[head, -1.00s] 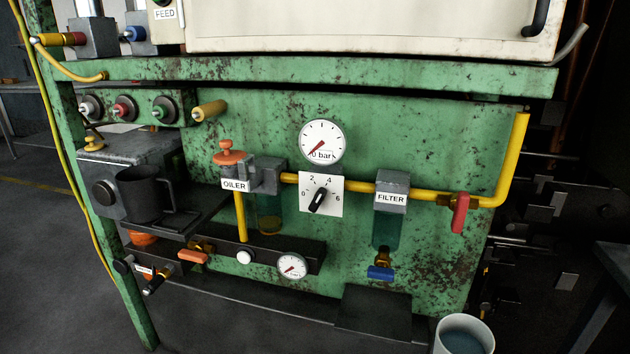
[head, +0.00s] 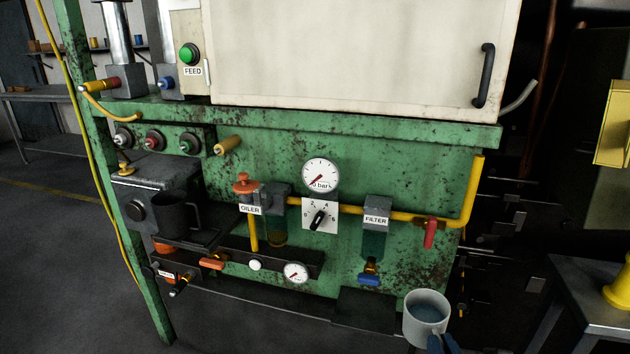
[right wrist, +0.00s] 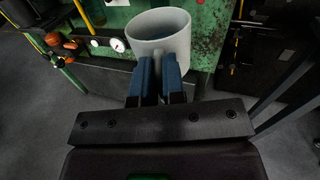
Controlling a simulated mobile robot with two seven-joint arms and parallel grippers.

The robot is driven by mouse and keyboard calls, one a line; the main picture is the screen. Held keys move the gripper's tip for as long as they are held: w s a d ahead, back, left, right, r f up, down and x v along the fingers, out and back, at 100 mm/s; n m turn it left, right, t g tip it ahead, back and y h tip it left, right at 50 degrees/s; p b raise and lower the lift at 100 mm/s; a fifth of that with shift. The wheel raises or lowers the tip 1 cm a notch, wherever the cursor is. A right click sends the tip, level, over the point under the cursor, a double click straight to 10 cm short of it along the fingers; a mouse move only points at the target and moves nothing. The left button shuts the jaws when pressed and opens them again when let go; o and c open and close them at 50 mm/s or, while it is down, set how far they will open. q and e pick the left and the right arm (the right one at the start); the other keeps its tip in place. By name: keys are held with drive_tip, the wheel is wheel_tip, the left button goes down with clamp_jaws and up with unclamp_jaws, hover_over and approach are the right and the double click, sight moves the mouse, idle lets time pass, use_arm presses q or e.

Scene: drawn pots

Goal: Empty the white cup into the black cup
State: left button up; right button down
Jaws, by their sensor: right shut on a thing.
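The white cup (head: 424,318) is at the lower right of the head view, in front of the green machine, upright or nearly so, with bluish-grey liquid inside. My right gripper (head: 444,343) is shut on it; in the right wrist view its two blue fingers (right wrist: 158,75) close at the near side of the white cup (right wrist: 160,32). The black cup (head: 172,216) stands upright on a dark ledge at the left of the machine, its handle to the right; its inside is too dark to read. A dark shape at the wrist view's upper left may be it. My left gripper is not in view.
The green machine panel (head: 400,256) carries gauges, a yellow pipe (head: 468,190), a red lever (head: 430,233) and a filter (head: 376,225) between the cups. An oiler (head: 250,209) stands right of the black cup. A grey table (head: 595,300) is at the right.

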use_arm(q)
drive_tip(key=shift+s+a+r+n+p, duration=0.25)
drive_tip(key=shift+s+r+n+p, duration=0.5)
drive_tip(key=shift+p, duration=1.3)
use_arm(e)
drive_tip(key=shift+h, duration=0.5)
drive_tip(key=shift+s+d+r, duration=0.25)
drive_tip(key=shift+r, duration=0.3)
drive_tip(key=shift+s+d+r, duration=0.2)
drive_tip(key=shift+d+r, duration=0.1)
drive_tip(key=shift+r, duration=0.3)
drive_tip(key=shift+s+d+r, duration=0.25)
drive_tip(key=shift+r, duration=0.3)
